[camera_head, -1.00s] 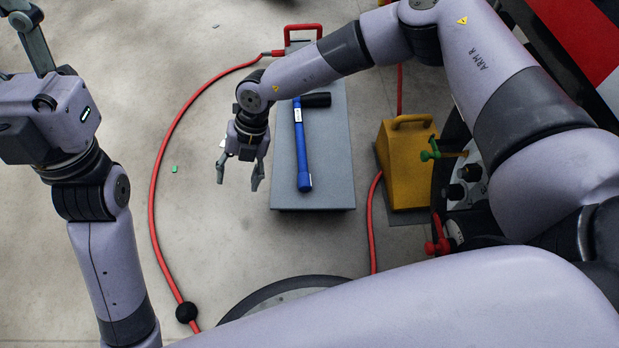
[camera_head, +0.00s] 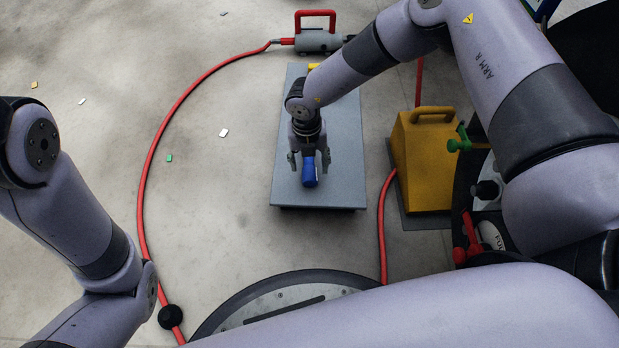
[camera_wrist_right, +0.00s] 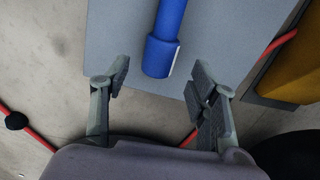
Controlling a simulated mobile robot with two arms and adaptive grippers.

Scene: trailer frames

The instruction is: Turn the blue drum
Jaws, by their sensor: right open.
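A blue cylindrical handle (camera_head: 310,173), part of a long tool, lies on the grey slab (camera_head: 340,185); most of it is hidden under my right arm in the head view. My right gripper (camera_head: 309,162) is open above its near end. In the right wrist view, the blue handle (camera_wrist_right: 163,45) with its thicker end collar lies between and just beyond the spread fingers (camera_wrist_right: 160,78), not gripped. I see no blue drum that I can make out. My left arm shows at the left, but its gripper is out of the head view.
A yellow block (camera_head: 426,170) with a handle stands right of the slab, near a green valve handle (camera_head: 460,140) and a red one (camera_head: 466,240). A red hose (camera_head: 147,180) curves at the left, joined to a grey red-handled unit (camera_head: 318,40). Small scraps lie on the floor.

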